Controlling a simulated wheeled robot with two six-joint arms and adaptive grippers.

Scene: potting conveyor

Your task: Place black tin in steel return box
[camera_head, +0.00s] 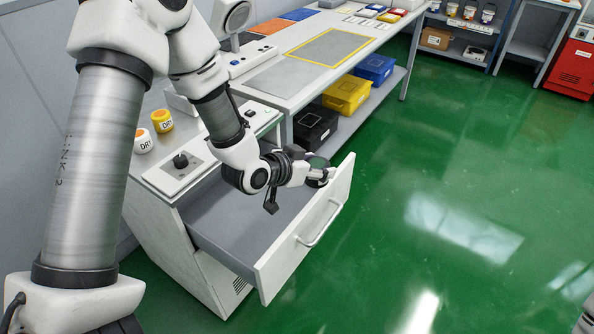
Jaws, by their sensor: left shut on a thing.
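My left gripper (318,173) is above the far right part of an open grey drawer (227,228), close to its white front panel. It is shut on a small dark round thing (317,161) with a dark greenish top, which looks like the black tin. The gripper's fingers hide part of it. I cannot tell whether it touches the drawer. The visible part of the drawer floor looks empty. I cannot make out a thing that is clearly the steel return box. My right gripper is not in view.
The drawer's front panel (304,238) with its handle juts out over the green floor. Black (314,127), yellow (347,94) and blue (374,69) bins sit under the long bench.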

